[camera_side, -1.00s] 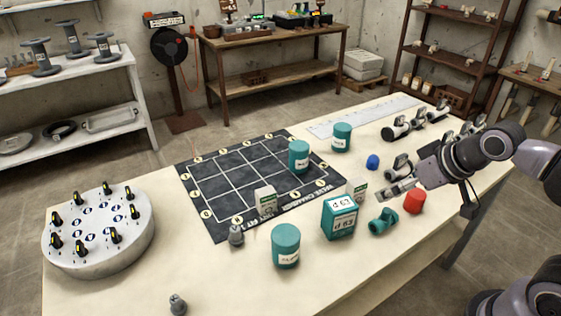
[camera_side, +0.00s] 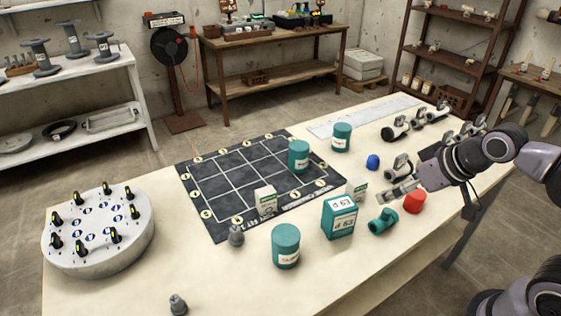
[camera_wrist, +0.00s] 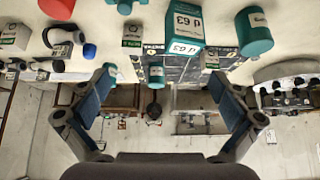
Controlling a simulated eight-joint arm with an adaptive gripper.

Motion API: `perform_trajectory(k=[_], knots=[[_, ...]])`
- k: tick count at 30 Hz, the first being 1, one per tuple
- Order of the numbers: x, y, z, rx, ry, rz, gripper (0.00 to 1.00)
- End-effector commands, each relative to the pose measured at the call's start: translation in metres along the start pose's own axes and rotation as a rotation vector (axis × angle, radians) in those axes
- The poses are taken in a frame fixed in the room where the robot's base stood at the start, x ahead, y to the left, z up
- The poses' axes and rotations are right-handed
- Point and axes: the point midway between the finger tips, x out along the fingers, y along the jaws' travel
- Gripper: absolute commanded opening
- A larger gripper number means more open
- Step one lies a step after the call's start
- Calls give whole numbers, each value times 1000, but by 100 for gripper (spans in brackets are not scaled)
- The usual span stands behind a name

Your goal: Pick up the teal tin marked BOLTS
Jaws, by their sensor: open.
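Three teal tins stand upright in the side view: one near the front edge (camera_side: 285,246), one on the dark grid mat (camera_side: 299,157), and one behind the mat (camera_side: 341,138). Their labels are too small to read, so I cannot tell which is marked BOLTS. In the wrist view, the front tin (camera_wrist: 255,32) is at upper right and the mat tin (camera_wrist: 155,73) shows between the fingers. My gripper (camera_side: 403,192) is open and empty above the table's right part, apart from all the tins. Its spread fingers (camera_wrist: 160,80) show in the wrist view.
A teal box marked d 63 (camera_side: 339,217), a teal pipe fitting (camera_side: 383,222), a red cap (camera_side: 414,202), a blue cap (camera_side: 373,162) and grey fittings (camera_side: 398,168) lie near my gripper. A round grey stand (camera_side: 98,255) is at left.

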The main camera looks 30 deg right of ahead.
Motion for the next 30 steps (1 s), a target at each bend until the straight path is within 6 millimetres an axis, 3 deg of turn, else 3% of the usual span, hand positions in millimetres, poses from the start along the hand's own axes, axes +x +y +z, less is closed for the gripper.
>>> perform_trajectory(k=[14, 16, 26, 30], knots=[[0, 0, 0, 0, 0, 0, 99], [0, 0, 0, 0, 0, 0, 89], [0, 0, 0, 0, 0, 0, 89], [0, 0, -9, 4, -2, 2, 89]])
